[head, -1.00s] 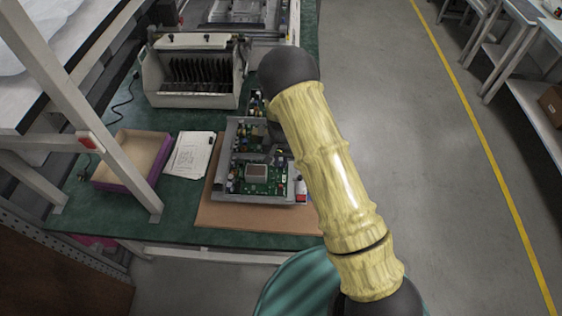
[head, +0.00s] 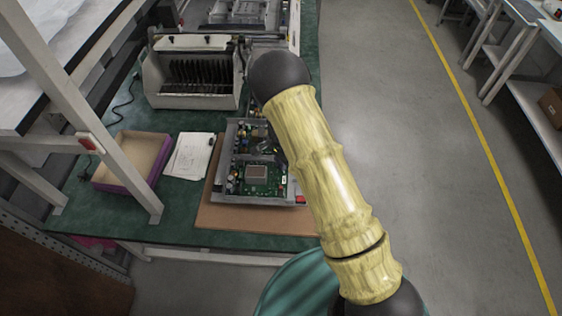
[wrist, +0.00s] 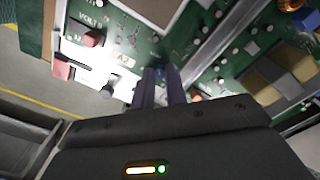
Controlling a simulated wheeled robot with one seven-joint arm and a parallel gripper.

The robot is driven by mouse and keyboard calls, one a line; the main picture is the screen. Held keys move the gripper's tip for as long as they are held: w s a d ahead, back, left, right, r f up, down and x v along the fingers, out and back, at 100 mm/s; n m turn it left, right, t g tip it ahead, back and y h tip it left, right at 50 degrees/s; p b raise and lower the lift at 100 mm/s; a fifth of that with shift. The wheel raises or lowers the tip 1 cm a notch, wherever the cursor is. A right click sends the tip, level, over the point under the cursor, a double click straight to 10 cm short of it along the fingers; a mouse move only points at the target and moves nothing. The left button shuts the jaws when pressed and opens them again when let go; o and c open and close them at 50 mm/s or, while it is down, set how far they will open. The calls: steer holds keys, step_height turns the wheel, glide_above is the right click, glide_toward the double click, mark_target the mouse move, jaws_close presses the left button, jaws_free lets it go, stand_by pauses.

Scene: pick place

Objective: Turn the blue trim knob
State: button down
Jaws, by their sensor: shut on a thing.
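The open circuit-board unit (head: 255,178) lies on the bench, with green boards inside a grey metal frame. In the wrist view, the two dark fingers of my gripper (wrist: 161,76) point at the edge of a green board (wrist: 125,20). They are close together around a small blue piece, the blue trim knob (wrist: 160,70), which shows only in part between the tips. The knob's turn angle cannot be made out. In the head view my arm covers the right side of the unit, and the gripper is mostly hidden.
Red and white parts (wrist: 95,38) stand on the board left of the fingers. A copper coil (wrist: 291,5) and other tall parts stand to the right. A purple tray (head: 130,160), papers (head: 190,155) and a card rack (head: 195,75) are on the bench.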

stand_by(0.3)
steer(key=c, duration=1.4)
jaws_free()
steer(key=shift+r, duration=0.15)
step_height(320, 180, up, 17)
steer(key=b, duration=0.2)
steer(key=shift+b, duration=0.3)
steer(key=shift+w, duration=0.1)
steer(key=s+d+r+n+t, duration=0.1)
steer(key=s+d+n, duration=0.3)
steer(key=s+d, duration=0.4)
steer(key=s+d+r+n+t, duration=0.1)
steer(key=s+d+r+n, duration=0.2)
steer(key=s+d+n, duration=0.2)
steer(key=s+d, duration=0.3)
steer(key=s, duration=0.3)
steer(key=shift+d+r+t, duration=0.3)
steer(key=shift+r, duration=0.05)
